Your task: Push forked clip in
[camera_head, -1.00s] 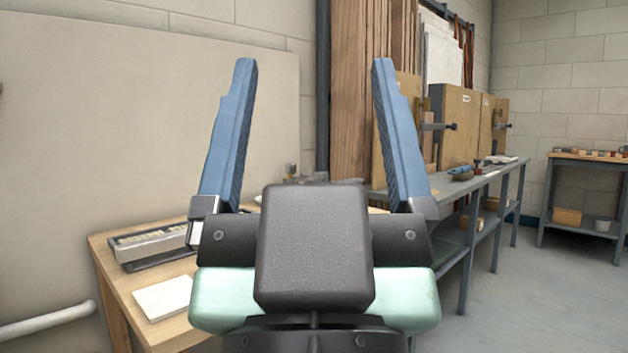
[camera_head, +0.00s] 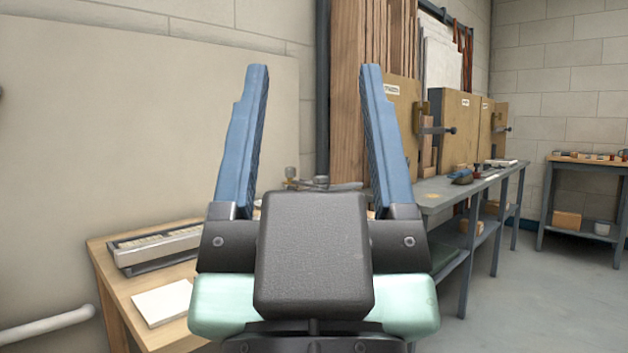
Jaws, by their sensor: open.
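My gripper (camera_head: 314,70) fills the middle of the view. The forked clip cannot be made out. Small metal fittings (camera_head: 291,178) show just behind the gripper, above the far part of the wooden table (camera_head: 115,258). The gripper's dark body hides their lower part, so I cannot tell whether a clip is there.
A grey case with a light strip (camera_head: 155,246) and a white sheet (camera_head: 163,301) lie on the wooden table. A long grey bench (camera_head: 445,198) with wooden panels behind it runs along the right. A small table (camera_head: 585,160) stands far right. The floor between is clear.

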